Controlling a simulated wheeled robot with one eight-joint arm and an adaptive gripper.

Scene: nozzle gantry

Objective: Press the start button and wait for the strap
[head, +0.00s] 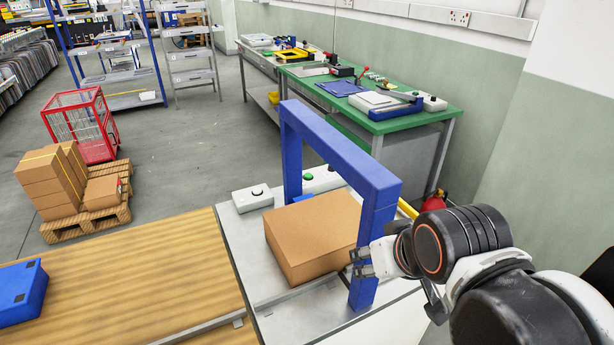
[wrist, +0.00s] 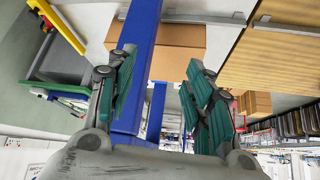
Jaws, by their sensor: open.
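A brown carton (head: 312,235) sits on the grey machine table, partly under the blue gantry arch (head: 340,150). No strap shows around its visible faces. A pale control box (head: 322,182) behind the arch carries a green button (head: 308,176). A second pale box with a black knob (head: 257,190) stands left of the arch. My gripper (head: 360,262) is open beside the arch's near post, close to the carton's right end. In the wrist view, my gripper (wrist: 161,56) has its green-padded fingers apart, with the blue post (wrist: 137,60) and carton (wrist: 180,48) beyond. Contact with the post cannot be told.
A wooden-topped table (head: 150,275) with a blue case (head: 20,290) lies left. A pallet of cartons (head: 85,225) and a red cage trolley (head: 82,125) stand behind it. A green workbench (head: 370,115) stands behind the arch. Open floor lies between.

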